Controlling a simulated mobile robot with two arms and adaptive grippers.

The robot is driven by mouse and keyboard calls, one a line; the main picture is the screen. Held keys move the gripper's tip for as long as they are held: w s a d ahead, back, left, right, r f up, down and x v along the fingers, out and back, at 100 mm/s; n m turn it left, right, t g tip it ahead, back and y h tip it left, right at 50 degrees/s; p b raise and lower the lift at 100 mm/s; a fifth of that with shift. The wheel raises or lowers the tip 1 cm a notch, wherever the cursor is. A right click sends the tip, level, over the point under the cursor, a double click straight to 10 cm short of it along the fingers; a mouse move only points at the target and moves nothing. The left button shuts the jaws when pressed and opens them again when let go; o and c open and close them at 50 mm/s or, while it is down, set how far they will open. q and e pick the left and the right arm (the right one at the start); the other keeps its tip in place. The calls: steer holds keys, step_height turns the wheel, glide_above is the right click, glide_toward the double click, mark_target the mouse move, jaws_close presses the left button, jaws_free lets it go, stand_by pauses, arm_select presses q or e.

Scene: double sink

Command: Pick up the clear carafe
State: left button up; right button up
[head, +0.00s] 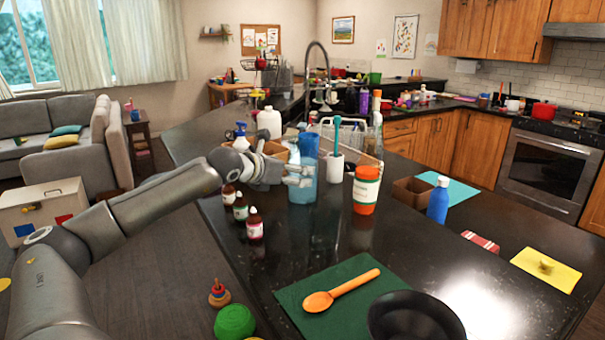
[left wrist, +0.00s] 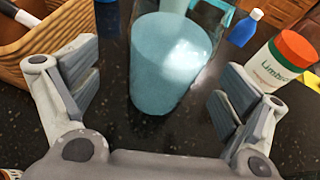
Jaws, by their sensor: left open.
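The carafe (head: 303,190) looks like a light-blue, see-through vessel standing upright on the dark counter. In the left wrist view it is a pale teal body (left wrist: 165,65) in the top middle. My left gripper (head: 296,175) reaches it from the left at about mid-height. In the left wrist view the open fingers (left wrist: 155,82) stand on either side of its near face, with dark counter showing between each finger and the carafe. No contact shows. My right gripper is not in view.
An orange-and-white container (head: 366,190) stands right of the carafe; it also shows beside the right finger (left wrist: 280,62). A wicker basket (left wrist: 28,42) is close by the left finger. Several small dropper bottles (head: 255,224) line the left edge. A blue bottle (head: 438,200) stands farther right.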

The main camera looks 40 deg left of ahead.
arm_select(q)
steer(key=shift+w, duration=0.2)
steer(key=p+x, duration=0.3)
steer(key=x, duration=0.1)
steer(key=shift+w+d+p, duration=0.1)
steer(key=shift+d+p, duration=0.2)
steer(key=shift+p, duration=0.05)
steer(key=shift+w+f, duration=0.2)
steer(key=shift+f, duration=0.05)
arm_select(e)
steer(key=r, duration=0.4)
steer(key=shift+s, duration=0.3)
arm_select(q)
steer(key=c, duration=1.5)
steer(key=shift+a+r, duration=0.1)
steer(key=shift+c, duration=0.4)
arm_select(e)
steer(key=shift+a, duration=0.1)
